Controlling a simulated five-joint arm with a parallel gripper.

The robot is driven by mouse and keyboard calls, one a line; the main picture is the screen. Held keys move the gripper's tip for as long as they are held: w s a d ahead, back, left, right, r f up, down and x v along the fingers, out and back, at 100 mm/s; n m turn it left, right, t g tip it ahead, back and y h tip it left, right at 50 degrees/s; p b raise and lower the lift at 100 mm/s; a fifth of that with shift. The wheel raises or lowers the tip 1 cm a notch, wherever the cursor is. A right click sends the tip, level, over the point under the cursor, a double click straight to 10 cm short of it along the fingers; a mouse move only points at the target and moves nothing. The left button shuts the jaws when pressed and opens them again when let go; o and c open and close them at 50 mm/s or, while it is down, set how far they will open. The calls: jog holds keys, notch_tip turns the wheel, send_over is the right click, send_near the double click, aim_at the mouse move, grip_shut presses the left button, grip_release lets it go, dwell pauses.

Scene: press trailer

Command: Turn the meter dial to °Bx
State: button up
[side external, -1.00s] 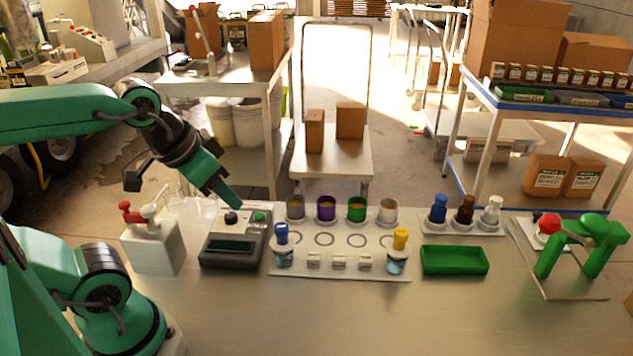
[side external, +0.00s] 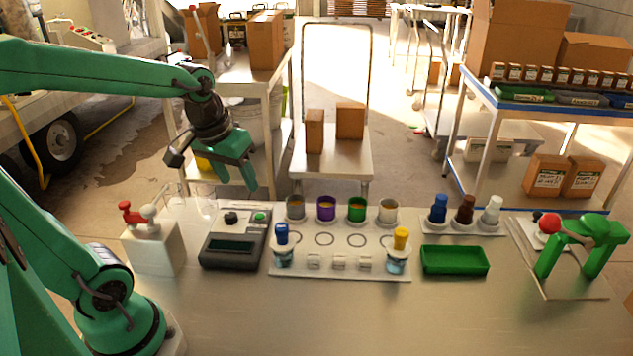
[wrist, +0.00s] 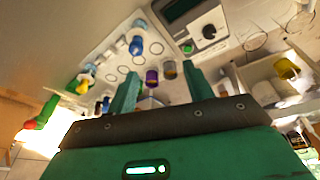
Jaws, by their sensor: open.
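The meter (side external: 221,262) is a dark grey box with a blank-looking display, on the bench left of the white rack board. Its black dial (side external: 231,217) sits on the upper face beside a green button (side external: 260,216). The dial also shows at the top of the wrist view (wrist: 209,31); its unit labels and setting are too small to read. My green gripper (side external: 238,188) is open and empty, fingers pointing down, raised above and behind the meter, apart from the dial. In the wrist view, my fingertips (wrist: 161,72) stand apart with nothing between them.
Several coloured cups (side external: 326,208) and two capped vials stand on the white board (side external: 340,276) right of the meter. A green tray (side external: 455,261) lies further right. The front bench is clear.

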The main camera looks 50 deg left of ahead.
jog(key=w+a+f+n+g, duration=0.25)
jog(key=a+f+n, duration=0.2)
jog(key=a, duration=0.25)
jog(key=n+g+h, duration=0.1)
jog(key=n, duration=0.1)
send_over(231, 215)
jog(key=f, duration=0.6)
jog(key=shift+w+f, duration=0.15)
jog(key=shift+w, duration=0.1)
jog(key=shift+f, duration=0.15)
jog(key=shift+s+a+f, duration=0.1)
jog(key=shift+f, duration=1.8)
jog(key=shift+s+f, duration=0.1)
jog(key=shift+f, duration=1.75)
jog(key=c, duration=1)
